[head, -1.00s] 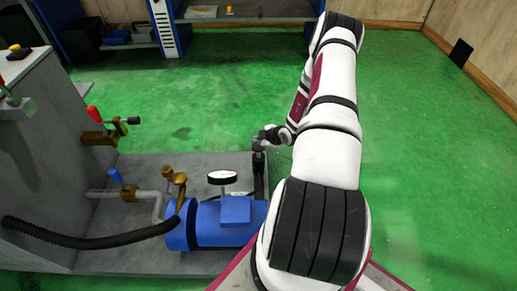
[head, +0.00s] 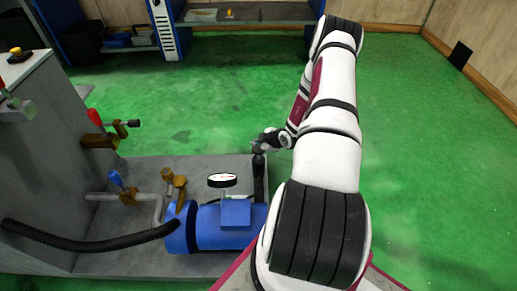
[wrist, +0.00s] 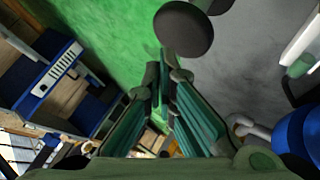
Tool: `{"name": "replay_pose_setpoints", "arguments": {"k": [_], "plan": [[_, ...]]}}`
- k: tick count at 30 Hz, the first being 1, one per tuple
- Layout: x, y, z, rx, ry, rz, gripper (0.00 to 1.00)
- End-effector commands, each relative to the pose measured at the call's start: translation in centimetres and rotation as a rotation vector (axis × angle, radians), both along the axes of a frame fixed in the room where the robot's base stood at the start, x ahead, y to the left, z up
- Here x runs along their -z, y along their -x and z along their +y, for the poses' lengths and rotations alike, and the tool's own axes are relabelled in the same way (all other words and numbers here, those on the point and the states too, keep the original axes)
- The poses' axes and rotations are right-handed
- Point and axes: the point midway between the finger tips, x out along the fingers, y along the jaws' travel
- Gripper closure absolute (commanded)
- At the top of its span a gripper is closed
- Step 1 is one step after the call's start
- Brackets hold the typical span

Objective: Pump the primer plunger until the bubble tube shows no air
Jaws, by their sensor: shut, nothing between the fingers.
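My gripper (head: 260,146) is at the top of a dark upright post with a round knob (head: 259,160), which looks like the primer plunger. It stands at the back right of the grey base, beside the blue motor-like body. In the wrist view my gripper's fingertips (wrist: 167,62) are together, with nothing seen between them. The dark round knob (wrist: 184,30) shows just past the tips; I cannot tell whether they touch it. I cannot make out the bubble tube for sure or any air in it.
The blue cylinder (head: 205,228) with a white-faced gauge (head: 222,181) lies on the base (head: 215,163). Brass valves with a blue handle (head: 116,179) and a red handle (head: 94,116), and a black hose (head: 95,241), are at left. Green floor beyond is free.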

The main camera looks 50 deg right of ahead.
Motion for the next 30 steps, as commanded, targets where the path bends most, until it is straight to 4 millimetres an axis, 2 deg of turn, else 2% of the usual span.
{"name": "replay_pose_setpoints", "arguments": {"k": [30], "plan": [[0.85, 0.01, -0.01, 0.0, 0.0, 0.0, 1.0]]}}
